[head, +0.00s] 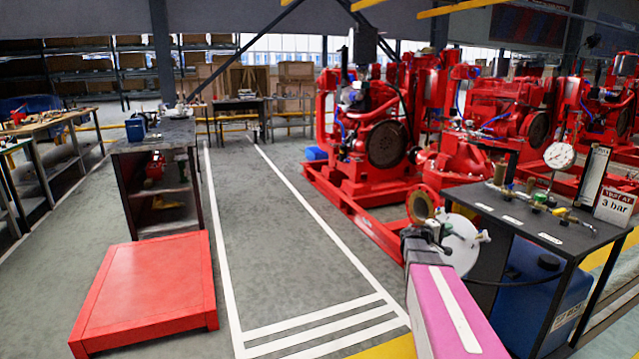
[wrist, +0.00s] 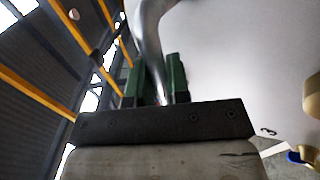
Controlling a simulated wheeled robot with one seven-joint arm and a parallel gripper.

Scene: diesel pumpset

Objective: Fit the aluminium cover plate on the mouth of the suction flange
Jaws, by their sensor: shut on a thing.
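The aluminium cover plate (head: 462,252) is a pale round disc with small fittings on its rim, held up at the end of my arm. My gripper (head: 436,231) is at its left side. In the wrist view the green fingers of my gripper (wrist: 156,82) are shut on a curved metal handle (wrist: 148,25), and the plate's grey face (wrist: 235,55) fills the right. The suction flange (head: 421,204) is a brass-coloured ring on the red pump, just behind and left of the plate. The plate is apart from or in front of it; the exact gap cannot be told.
A red platform (head: 150,285) lies at left. The lane of floor (head: 270,240) between white lines is clear.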

